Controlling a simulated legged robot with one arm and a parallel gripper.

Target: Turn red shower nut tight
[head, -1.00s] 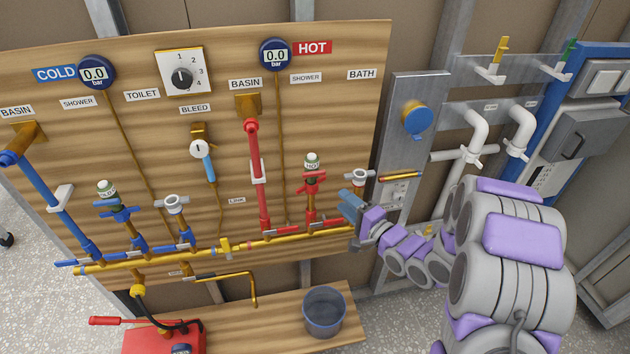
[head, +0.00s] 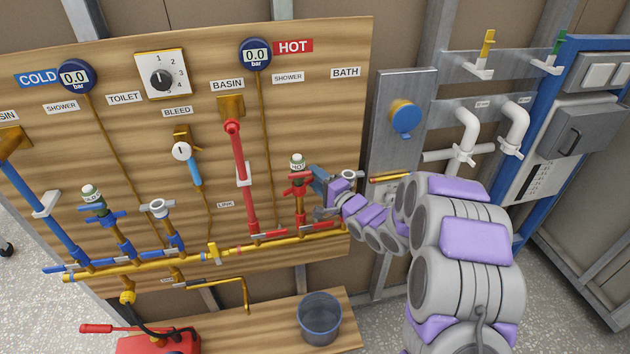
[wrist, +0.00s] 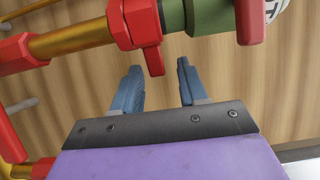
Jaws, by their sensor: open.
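The red shower nut (head: 299,188) is on the upright hot shower pipe, below a green part with a white HOT cap (head: 297,161). In the wrist view the red nut (wrist: 132,23) shows at the top, with a red wing pointing down toward the gap between my fingers. My gripper (head: 318,196) is just right of the nut in the head view. I cannot tell whether a fingertip touches the wing.
The wooden board (head: 340,110) carries a red basin pipe (head: 240,180) left of the nut and a yellow pipe (head: 190,257) along its lower part. A grey-white fitting (head: 349,175) is close right of my gripper. A dark bucket (head: 320,320) stands below.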

